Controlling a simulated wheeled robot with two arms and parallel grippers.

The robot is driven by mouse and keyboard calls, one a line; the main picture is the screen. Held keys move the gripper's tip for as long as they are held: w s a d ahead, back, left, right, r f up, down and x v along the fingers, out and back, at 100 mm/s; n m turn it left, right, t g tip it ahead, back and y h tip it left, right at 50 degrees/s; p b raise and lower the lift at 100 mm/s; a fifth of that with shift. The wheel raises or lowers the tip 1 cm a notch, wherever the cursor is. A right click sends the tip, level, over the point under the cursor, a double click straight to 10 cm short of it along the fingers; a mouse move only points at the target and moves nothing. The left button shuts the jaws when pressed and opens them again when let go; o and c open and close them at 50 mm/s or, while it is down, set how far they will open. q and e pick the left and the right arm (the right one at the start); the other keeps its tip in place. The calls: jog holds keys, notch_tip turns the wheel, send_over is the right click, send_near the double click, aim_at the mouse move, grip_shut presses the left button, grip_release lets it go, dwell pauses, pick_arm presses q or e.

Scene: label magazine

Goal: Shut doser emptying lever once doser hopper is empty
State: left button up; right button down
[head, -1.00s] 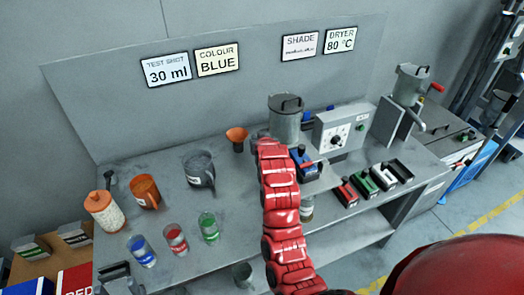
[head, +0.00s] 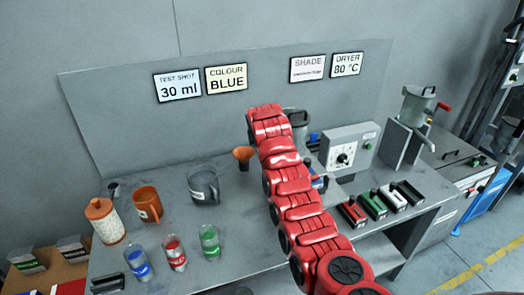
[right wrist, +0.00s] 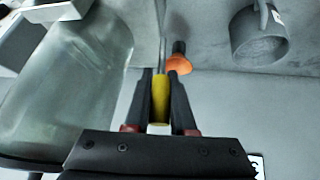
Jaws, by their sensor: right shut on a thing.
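My right gripper (right wrist: 161,84) is shut on a yellow grip on a thin metal rod, which looks like the emptying lever (right wrist: 160,100). A large clear vessel (right wrist: 65,85) stands left of the fingers in the right wrist view. No pellets show in the visible part of it. In the head view a lidded grey metal hopper (head: 300,118) is mostly hidden behind my right arm, so its inside cannot be seen. My right gripper is hidden there too. My left gripper is in neither view.
An orange funnel (head: 243,154) and a grey jug (head: 204,186) stand left of my arm. An orange jug (head: 146,204), a jar (head: 104,220) and several labelled cups fill the bench's left side. A control box (head: 348,148) stands to the right.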

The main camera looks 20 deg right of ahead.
jog(key=shift+w, duration=0.1)
dwell(0.6)
jog(key=c, duration=0.8)
grip_release()
jog(key=shift+w+f, duration=0.1)
jog(key=shift+o, duration=0.2)
jog(key=v, duration=1.7)
jog(key=shift+r+b, duration=0.3)
jog(key=shift+r, duration=0.05)
